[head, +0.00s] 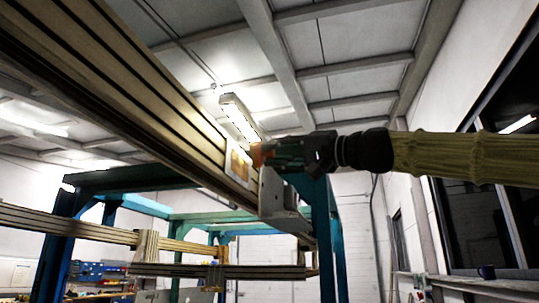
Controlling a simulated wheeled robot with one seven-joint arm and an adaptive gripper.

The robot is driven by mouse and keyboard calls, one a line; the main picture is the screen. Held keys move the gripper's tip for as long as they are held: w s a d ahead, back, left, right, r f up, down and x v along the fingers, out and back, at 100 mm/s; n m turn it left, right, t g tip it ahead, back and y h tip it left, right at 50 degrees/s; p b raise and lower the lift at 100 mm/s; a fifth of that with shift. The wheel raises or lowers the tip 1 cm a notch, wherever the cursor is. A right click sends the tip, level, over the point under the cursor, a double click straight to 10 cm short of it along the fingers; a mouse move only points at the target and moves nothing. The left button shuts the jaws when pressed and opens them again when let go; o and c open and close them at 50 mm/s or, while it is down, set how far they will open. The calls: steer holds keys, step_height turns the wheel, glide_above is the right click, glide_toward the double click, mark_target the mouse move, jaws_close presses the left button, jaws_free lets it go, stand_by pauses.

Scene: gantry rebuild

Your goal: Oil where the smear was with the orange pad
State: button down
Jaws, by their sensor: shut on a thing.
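My gripper (268,153) reaches in from the right, level with the side of the long overhead beam (130,90). It is shut on the orange pad (256,155), of which only a small orange-red part shows at the fingertips. The pad is at or very near a pale plate (231,160) on the beam's side; I cannot tell whether it touches. A brownish-orange patch (241,168) shows on that plate, partly beside the pad. I cannot tell whether it is oil, a smear or bare surface.
A grey metal block (284,198) hangs at the beam's end, just below my gripper. Blue gantry posts (322,235) and a lower cross rail (90,228) stand below.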

steer(key=shift+d, duration=0.15)
steer(key=shift+s+d, duration=0.25)
steer(key=shift+d, duration=0.45)
steer(key=shift+s+d, duration=0.2)
steer(key=shift+d, duration=0.45)
